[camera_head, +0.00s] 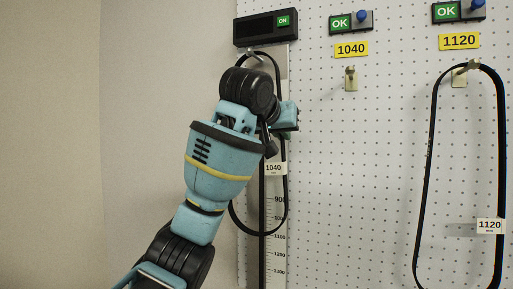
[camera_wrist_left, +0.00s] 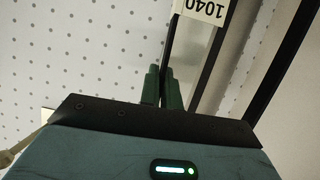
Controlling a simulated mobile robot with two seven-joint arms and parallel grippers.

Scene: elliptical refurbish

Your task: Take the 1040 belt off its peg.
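The 1040 belt (camera_head: 233,214), a black loop with a white 1040 tag (camera_head: 274,168), hangs from a hook at the top of the measuring scale on the left. The peg under the yellow 1040 label (camera_head: 351,78) is bare. My left gripper (camera_head: 289,127) is at the belt's right strand, above the tag; the arm hides part of the loop. In the left wrist view the green fingers (camera_wrist_left: 162,88) are close together, with the strand running between them, and look shut on it. The tag shows there upside down (camera_wrist_left: 200,9). My right gripper is not in view.
A black display reading OK (camera_head: 266,27) is above the scale (camera_head: 278,235). The 1120 belt (camera_head: 427,165) hangs on its own peg (camera_head: 460,77) at the right. The pegboard between the two belts is clear below the bare peg. A plain wall is on the left.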

